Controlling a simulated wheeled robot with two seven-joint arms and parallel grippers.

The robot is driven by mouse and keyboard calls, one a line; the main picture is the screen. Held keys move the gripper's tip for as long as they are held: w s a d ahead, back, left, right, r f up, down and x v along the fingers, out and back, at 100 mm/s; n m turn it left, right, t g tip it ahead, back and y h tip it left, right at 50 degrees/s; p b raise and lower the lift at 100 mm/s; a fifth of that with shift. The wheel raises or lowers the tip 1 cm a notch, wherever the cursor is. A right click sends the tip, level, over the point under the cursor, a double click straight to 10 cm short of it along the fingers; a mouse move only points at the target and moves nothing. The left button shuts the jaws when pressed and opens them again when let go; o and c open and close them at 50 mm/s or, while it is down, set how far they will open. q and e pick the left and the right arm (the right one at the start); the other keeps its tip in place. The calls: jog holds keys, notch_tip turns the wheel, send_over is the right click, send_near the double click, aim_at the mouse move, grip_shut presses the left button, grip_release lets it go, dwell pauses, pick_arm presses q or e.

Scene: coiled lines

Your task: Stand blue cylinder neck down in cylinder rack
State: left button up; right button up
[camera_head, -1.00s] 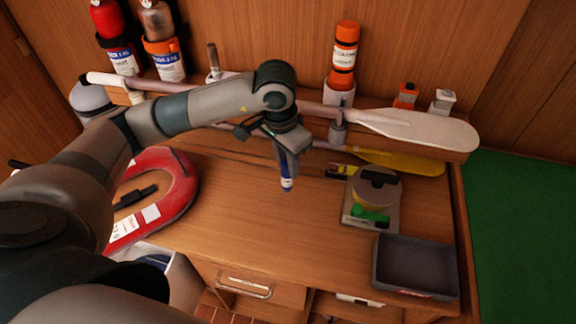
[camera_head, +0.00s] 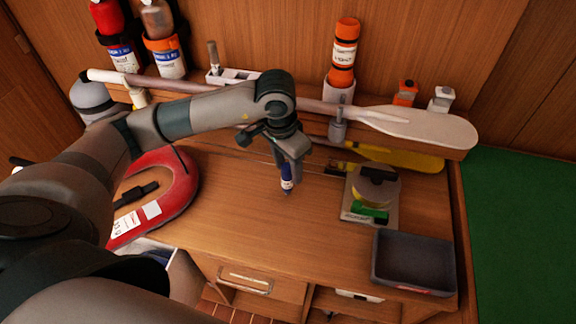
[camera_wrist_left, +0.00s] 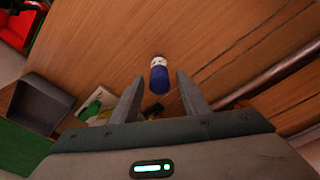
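The blue cylinder (camera_head: 287,184), with a white band, is upright below my left gripper (camera_head: 289,170) over the middle of the bench. In the left wrist view the cylinder (camera_wrist_left: 159,78) lies in line with the gap between the fingers (camera_wrist_left: 159,80). Wood shows on both sides of it, so the fingers look open and apart from it. I cannot tell whether its lower end touches the bench. A white holder (camera_head: 240,76) on the back shelf, with a grey cylinder (camera_head: 213,56) upright at its left end, looks like the cylinder rack. My right gripper is out of view.
A grey tray (camera_head: 414,263) and a scale-like device (camera_head: 370,195) with a green item stand at the right. A red horseshoe-shaped float (camera_head: 176,190) lies at the left. A white-bladed paddle (camera_head: 425,127) lies along the back shelf. The bench front centre is clear.

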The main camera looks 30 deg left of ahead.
pick_arm(q)
jog(key=shift+r, duration=0.1)
jog(key=shift+r+p, duration=0.1)
jog(key=shift+p, duration=0.2)
jog(key=shift+r, duration=0.1)
notch_tip(320, 180, up, 12)
jog(key=s+b, duration=0.1)
jog(key=b, duration=0.4)
jog(key=shift+s+a+f, duration=0.2)
jog(key=shift+a, duration=0.05)
jog(key=shift+o, duration=0.6)
jog(key=shift+d+n, duration=0.1)
jog(key=shift+n, duration=0.2)
